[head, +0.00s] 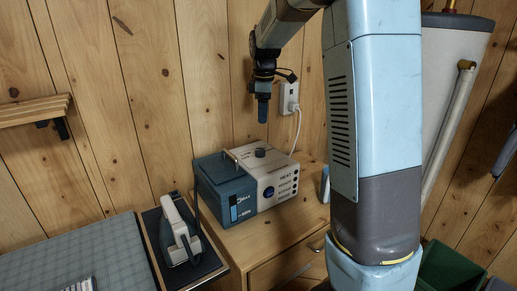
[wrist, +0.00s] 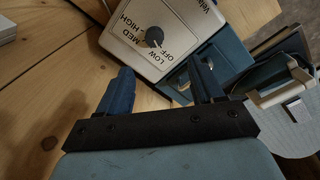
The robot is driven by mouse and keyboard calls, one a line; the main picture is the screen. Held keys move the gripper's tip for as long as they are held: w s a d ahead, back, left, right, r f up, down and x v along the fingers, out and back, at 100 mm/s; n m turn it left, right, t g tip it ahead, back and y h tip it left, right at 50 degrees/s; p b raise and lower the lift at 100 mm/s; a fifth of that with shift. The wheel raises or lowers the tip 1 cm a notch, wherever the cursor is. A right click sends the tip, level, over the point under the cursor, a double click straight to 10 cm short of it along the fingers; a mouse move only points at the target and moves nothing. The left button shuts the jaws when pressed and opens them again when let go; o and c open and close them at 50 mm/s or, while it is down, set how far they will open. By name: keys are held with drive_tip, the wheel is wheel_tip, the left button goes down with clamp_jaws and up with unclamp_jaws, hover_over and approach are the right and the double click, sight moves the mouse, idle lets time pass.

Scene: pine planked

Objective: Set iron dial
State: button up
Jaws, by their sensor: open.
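The iron station (head: 225,200) is a blue and off-white box standing on a wooden cabinet. Its dark round dial (head: 260,152) sits on the off-white top. In the wrist view the dial (wrist: 154,37) has OFF, LOW, MED and HIGH printed around it. A small pale mark on the knob seems to face the OFF and LOW side; I cannot tell exactly which. My gripper (head: 263,108) hangs above the station, apart from the dial. In the wrist view my gripper (wrist: 160,85) is open and empty, its blue fingers apart, with the dial beyond them.
The iron (head: 180,235) rests on a dark stand left of the station; a grey gridded board (head: 60,265) lies farther left. A wall outlet (head: 289,98) with a white cord is behind the station. A metal handle (head: 230,157) rises from the station's blue part.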

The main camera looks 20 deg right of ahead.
sight(261, 150)
drive_tip(key=shift+n, duration=0.4)
drive_tip(key=f, duration=0.5)
drive_tip(key=w+f, duration=0.1)
drive_tip(key=f, duration=0.4)
drive_tip(key=w+f, duration=0.1)
drive_tip(key=f, duration=0.4)
drive_tip(key=shift+w, duration=0.15)
drive_tip(key=shift+c, duration=0.2)
